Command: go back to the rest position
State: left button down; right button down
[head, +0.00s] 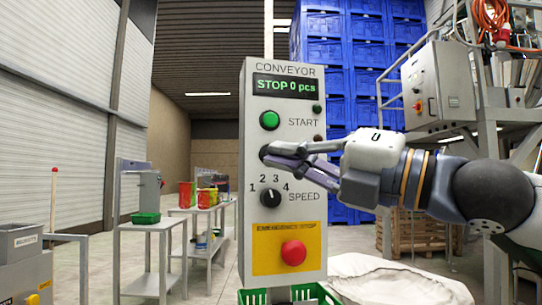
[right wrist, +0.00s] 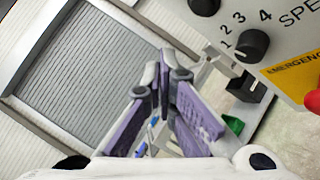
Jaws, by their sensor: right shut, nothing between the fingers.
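My right gripper (head: 268,157) is shut and empty. In the head view its fingertips are in front of the conveyor control panel (head: 292,210), over the spot between the green start button (head: 269,120) and the speed knob (head: 270,197); I cannot tell whether they touch it. The panel display (head: 286,87) reads "STOP 0 pcs". In the right wrist view the purple-padded fingers (right wrist: 158,85) meet at their tips, left of the speed knob (right wrist: 252,45). My left gripper is not in view.
A red emergency stop button (head: 293,252) sits low on the panel. A green crate (head: 325,295) and a white sack (head: 395,280) lie below it. Blue crates (head: 335,60) are stacked behind. A grey control box (head: 437,85) stands at right. Metal tables (head: 150,226) stand at left.

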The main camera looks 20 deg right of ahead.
dwell(0.5)
